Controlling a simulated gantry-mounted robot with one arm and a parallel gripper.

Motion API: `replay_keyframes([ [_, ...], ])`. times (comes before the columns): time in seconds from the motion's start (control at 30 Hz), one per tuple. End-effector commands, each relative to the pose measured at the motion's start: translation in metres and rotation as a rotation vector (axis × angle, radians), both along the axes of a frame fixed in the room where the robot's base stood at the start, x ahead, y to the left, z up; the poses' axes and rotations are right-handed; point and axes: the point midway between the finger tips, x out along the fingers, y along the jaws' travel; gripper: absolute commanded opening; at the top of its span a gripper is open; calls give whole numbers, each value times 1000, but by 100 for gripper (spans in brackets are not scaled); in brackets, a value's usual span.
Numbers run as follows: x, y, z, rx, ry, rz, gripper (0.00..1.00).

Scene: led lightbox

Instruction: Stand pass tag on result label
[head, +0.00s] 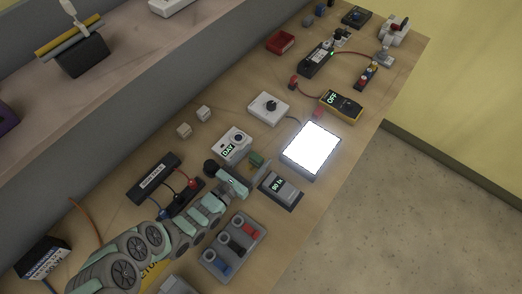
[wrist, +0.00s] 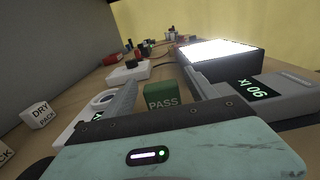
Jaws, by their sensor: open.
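The green pass tag (head: 257,159) stands on the bench between the white DRY meter (head: 235,145) and the grey lx meter (head: 281,190). In the wrist view the tag (wrist: 163,96) shows its PASS lettering upright, ahead of my gripper (wrist: 160,84) and between its two spread fingers. My gripper (head: 250,170) is open and empty, low over the bench. Whether the fingers touch the tag I cannot tell. I cannot make out the result label in either view.
The lit lightbox (head: 311,148) is close to the right of the tag. A white dial box (head: 268,107) stands behind. Two small pale cubes (head: 194,122) lie to the left. A grey tray with jacks (head: 234,246) is near the bench's front edge.

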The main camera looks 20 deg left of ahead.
Motion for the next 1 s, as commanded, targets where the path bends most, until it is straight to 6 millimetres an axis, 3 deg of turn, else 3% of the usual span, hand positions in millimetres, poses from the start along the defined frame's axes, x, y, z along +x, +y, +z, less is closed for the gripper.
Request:
replay_keyframes([
  [0.2,-50,14,-4,0,7,2,67],
  [0.4,-73,21,0,0,2,5,67],
  [1.0,-80,21,-1,-1,1,1,67],
])
